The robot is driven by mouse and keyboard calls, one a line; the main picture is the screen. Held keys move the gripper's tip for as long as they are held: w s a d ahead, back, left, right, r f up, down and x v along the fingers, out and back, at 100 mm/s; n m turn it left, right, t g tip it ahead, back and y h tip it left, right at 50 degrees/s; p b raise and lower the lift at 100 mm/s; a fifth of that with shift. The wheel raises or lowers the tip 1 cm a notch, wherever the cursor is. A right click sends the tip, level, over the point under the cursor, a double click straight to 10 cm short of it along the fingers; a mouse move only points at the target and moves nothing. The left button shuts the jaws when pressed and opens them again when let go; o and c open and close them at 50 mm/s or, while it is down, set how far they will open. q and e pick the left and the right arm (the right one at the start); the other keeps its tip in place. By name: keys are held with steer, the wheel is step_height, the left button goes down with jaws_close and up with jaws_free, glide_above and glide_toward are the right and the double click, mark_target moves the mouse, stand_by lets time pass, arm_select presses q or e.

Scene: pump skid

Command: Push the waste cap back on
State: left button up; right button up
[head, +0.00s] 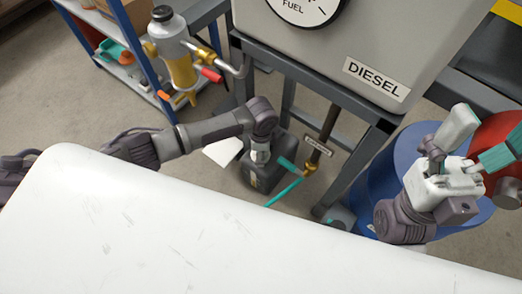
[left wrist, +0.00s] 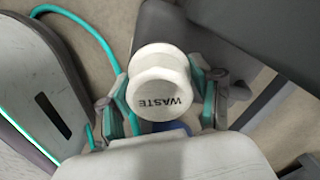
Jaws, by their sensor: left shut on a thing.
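The white waste cap (left wrist: 160,88), with WASTE printed upside down on its face, sits between the fingers of my left gripper (left wrist: 162,100) in the left wrist view. The fingers are shut on its sides. Behind it is a dark grey container (left wrist: 170,25), which also shows in the head view (head: 262,180) under my left arm's end. The cap hides where it meets the container, so I cannot tell whether it is seated. My right gripper (head: 478,138) is open and empty at the right of the head view, over a blue drum (head: 405,150).
A grey DIESEL tank (head: 375,40) on a dark steel frame stands above the work area. A brass-coloured vertical pipe (head: 325,130) is right of the container. A shelf (head: 125,75) and a yellow-bodied filter unit (head: 180,70) stand back left. A red object (head: 490,135) is behind my right gripper.

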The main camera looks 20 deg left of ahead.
arm_select(q)
steer(key=shift+f+b, duration=0.35)
steer(key=shift+f, duration=0.5)
steer(key=o, duration=1.5)
steer(key=shift+r, duration=0.15)
step_height(320, 180, up, 12)
steer(key=shift+f, duration=0.1)
